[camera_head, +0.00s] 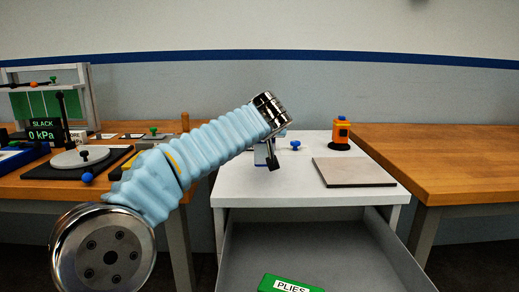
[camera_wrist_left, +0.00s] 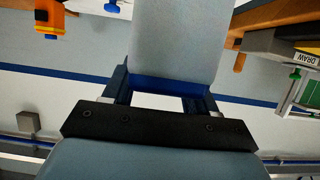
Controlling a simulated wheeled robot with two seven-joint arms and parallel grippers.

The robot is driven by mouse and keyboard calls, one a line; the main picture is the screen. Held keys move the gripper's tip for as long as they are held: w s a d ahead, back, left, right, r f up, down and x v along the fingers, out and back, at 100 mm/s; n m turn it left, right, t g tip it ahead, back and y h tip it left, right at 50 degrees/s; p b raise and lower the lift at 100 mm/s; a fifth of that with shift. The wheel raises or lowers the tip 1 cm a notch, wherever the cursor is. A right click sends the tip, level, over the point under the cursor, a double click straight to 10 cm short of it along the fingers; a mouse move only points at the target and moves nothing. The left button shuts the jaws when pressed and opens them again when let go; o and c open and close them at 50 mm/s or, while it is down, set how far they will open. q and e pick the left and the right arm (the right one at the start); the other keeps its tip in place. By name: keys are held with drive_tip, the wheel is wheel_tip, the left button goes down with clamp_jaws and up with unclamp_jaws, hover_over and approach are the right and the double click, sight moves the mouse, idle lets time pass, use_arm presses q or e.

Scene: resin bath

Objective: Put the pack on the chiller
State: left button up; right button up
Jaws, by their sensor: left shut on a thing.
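My left gripper (camera_head: 270,160) reaches over the back left of the white table, largely hidden behind its wrist. In the left wrist view its fingers (camera_wrist_left: 158,95) are closed on a pale grey flat-sided thing (camera_wrist_left: 180,40), which I take to be the pack. In the head view the wrist mostly hides this thing. A flat grey-brown slab (camera_head: 353,173) lies on the white table, right of the gripper and apart from it. It carries no label, so I cannot tell for sure whether it is the chiller. My right gripper is out of view.
An orange and black device (camera_head: 341,133) and a blue knob (camera_head: 295,145) stand at the white table's (camera_head: 290,190) back. A green box labelled PLIES (camera_head: 290,285) lies in the open drawer below. The right wooden table (camera_head: 450,165) is clear; the left one holds gear.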

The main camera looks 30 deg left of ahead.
use_arm(q)
drive_tip(key=shift+w+a+f, duration=0.15)
drive_tip(key=shift+a+f, duration=0.35)
drive_tip(key=shift+f, duration=0.1)
drive_tip(key=shift+w+a+f+b, duration=0.1)
drive_tip(key=shift+a+f+b, duration=0.1)
drive_tip(key=shift+f, duration=0.75)
drive_tip(key=shift+a+f+b, duration=0.1)
drive_tip(key=shift+a+f, duration=0.05)
drive_tip(key=shift+f, duration=0.8)
drive_tip(key=shift+f, duration=0.2)
drive_tip(key=o, duration=1.2)
drive_tip(key=shift+o, duration=0.2)
drive_tip(key=shift+r, duration=0.1)
